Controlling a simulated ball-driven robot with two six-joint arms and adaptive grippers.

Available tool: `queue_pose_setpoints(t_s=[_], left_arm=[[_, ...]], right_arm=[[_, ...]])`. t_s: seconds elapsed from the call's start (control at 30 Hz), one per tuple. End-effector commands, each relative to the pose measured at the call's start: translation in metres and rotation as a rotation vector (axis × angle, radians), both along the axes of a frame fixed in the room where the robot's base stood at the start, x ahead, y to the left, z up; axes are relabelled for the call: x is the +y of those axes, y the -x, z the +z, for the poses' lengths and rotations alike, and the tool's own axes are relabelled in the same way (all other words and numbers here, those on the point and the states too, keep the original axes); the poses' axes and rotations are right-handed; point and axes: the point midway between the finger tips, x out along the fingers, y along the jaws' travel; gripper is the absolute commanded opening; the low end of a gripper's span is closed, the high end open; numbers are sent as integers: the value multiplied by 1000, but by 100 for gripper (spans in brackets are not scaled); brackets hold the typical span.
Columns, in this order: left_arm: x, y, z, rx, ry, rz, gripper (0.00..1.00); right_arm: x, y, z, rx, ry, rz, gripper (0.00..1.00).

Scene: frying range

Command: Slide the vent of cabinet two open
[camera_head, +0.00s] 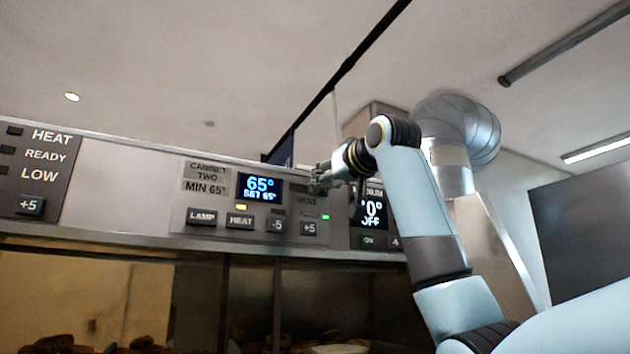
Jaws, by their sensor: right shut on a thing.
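The cabinet two control panel (204,178) is on the long grey fascia. Its display (259,187) reads 65°, with "SET 65°" below, and its plate reads "MIN 65°". The vent (305,200) of cabinet two is right of the display, small and partly hidden by my gripper; how far it is open cannot be made out. My right gripper (314,183) is at the vent's upper part, shut on what seems to be its slider, which the fingers hide. My left gripper is not in view.
Another display (373,212) reading OFF is close on the right, partly behind my right arm. Food lies in the cabinets underneath.

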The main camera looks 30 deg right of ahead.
Motion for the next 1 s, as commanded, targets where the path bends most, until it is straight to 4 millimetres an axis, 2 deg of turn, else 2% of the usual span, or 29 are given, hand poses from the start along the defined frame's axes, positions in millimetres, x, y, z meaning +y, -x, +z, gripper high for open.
queue_pose_setpoints(t_s=[0.2,0.23,0.4,0.63,0.73,0.87,1.0], left_arm=[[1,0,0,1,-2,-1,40],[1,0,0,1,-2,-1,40],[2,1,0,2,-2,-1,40],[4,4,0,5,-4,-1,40],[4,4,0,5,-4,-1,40],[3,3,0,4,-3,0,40],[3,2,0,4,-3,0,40]], right_arm=[[-2,0,2,-3,4,-7,0],[-2,1,2,-3,4,-7,22],[-2,0,1,-2,3,-6,40],[-1,1,1,-2,2,-5,40],[-1,7,2,-4,2,-5,40],[0,28,1,-4,5,-6,40],[1,61,2,-6,6,-8,40]])
